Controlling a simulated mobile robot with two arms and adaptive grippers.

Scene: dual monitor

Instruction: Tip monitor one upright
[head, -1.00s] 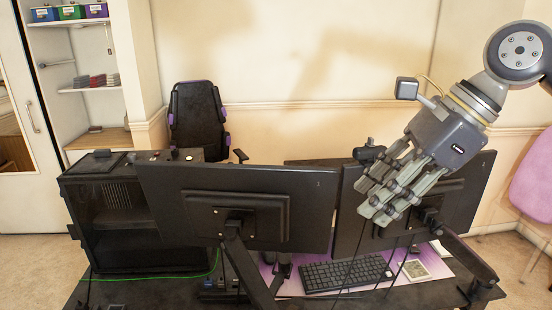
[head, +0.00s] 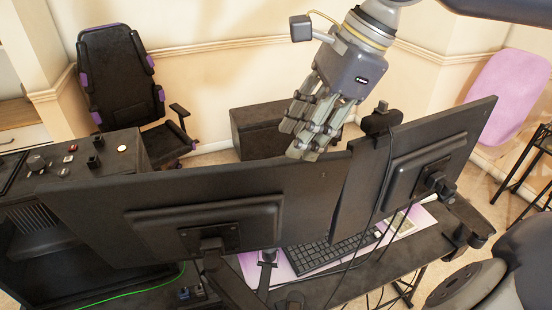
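Two black monitors are seen from behind on a desk: a left monitor (head: 130,217) and a right monitor (head: 420,170). Their near edges meet by the middle of the view. Both look slanted, but the view itself is tilted. I cannot tell which is monitor one. My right gripper (head: 307,143) comes down from the top, its grey fingers at the top edge of the left monitor's right end, left of the webcam (head: 380,120). Contact with the edge is unclear. The fingers overlap in view, so their opening cannot be read. My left gripper is not in view.
A black PC case (head: 40,250) stands at the left, beside a box with knobs (head: 85,160). A keyboard (head: 330,252) lies beyond the monitors. Cables hang behind the right monitor. A black chair (head: 120,85) and pink chair (head: 510,90) stand beyond.

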